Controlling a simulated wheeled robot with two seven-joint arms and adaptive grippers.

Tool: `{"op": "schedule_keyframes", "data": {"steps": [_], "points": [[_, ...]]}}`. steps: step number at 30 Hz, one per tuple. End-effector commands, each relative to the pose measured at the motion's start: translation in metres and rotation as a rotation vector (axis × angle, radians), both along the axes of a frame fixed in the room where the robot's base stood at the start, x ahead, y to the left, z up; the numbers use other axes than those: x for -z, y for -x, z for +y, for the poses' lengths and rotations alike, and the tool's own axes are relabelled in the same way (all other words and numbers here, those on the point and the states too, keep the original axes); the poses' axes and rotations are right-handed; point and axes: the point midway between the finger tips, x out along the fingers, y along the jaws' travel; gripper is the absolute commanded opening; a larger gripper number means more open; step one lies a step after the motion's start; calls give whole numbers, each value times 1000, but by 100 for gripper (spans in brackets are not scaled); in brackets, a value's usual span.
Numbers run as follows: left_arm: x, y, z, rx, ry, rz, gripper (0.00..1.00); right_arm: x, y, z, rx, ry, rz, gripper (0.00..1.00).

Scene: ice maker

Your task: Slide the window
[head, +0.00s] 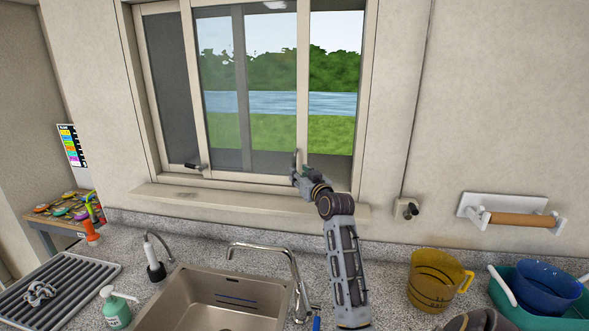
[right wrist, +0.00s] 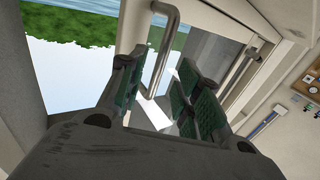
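The window (head: 302,60) is a beige frame above the sink, with a vertical handle (head: 295,159) low on the upright of its sliding pane. The right part of the opening shows a clear view of grass and water. My right gripper (head: 303,175) is at that handle. In the right wrist view, the metal handle (right wrist: 163,60) stands between the spread fingers of my right gripper (right wrist: 160,95). The handle is close to the left finger; whether they touch I cannot tell. My left gripper is not in view.
A sink (head: 215,300) with a faucet (head: 270,248) lies below the window. A drying rack (head: 60,290) and a green soap bottle (head: 117,312) are at left. A yellow jug (head: 437,280) and a blue bowl (head: 548,285) are at right. A paper-roll holder (head: 515,213) is on the wall.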

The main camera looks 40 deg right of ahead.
Motion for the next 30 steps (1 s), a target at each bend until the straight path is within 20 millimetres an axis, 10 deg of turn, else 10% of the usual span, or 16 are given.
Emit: {"op": "schedule_keyframes", "data": {"steps": [30], "points": [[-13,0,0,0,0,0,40,0,-48,-15,0,0,0,34]]}}
